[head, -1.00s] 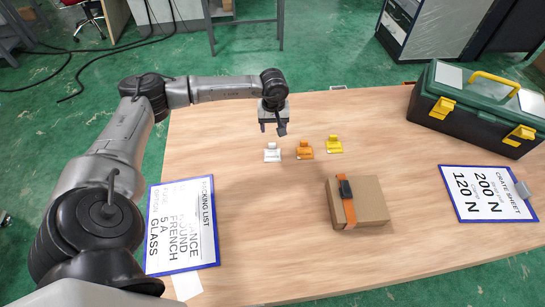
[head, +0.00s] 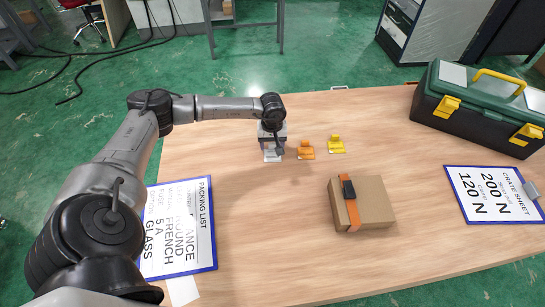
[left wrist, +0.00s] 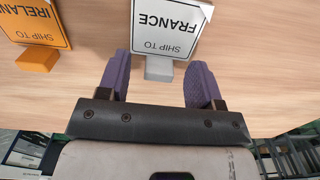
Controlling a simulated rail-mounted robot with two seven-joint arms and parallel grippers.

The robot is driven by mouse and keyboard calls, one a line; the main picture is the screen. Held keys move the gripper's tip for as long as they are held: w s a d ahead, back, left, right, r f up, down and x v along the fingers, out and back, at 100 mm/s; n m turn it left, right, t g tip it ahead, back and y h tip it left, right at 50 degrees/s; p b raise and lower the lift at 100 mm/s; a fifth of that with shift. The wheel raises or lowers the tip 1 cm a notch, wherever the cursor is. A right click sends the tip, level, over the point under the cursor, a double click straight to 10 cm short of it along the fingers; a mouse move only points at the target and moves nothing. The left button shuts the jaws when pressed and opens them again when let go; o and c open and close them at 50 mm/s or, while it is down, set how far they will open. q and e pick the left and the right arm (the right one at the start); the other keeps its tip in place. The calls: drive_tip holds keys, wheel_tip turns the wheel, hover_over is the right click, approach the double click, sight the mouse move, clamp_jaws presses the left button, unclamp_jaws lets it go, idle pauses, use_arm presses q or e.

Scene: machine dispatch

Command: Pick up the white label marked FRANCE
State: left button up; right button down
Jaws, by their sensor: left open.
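The white label marked FRANCE (left wrist: 168,28) stands upside down in the left wrist view, with a white block (left wrist: 158,69) at its base. In the head view the white label (head: 272,157) lies just below my left gripper, mostly covered by it. My left gripper (head: 272,149) is open. In the left wrist view its two purple-padded fingers (left wrist: 152,82) are on either side of the label's block, with visible gaps. My right gripper is not in view.
An orange label (head: 306,150), reading IRELAN in the left wrist view (left wrist: 32,20), stands close beside it. A yellow label (head: 336,144) is further right. A strapped carton (head: 375,204), toolbox (head: 465,120), packing list (head: 182,228) and crate sheet (head: 492,196) also occupy the table.

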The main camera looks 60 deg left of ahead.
use_arm(q)
drive_tip(key=shift+f, duration=0.1)
drive_tip(key=shift+c, duration=0.2)
drive_tip(key=c, duration=1)
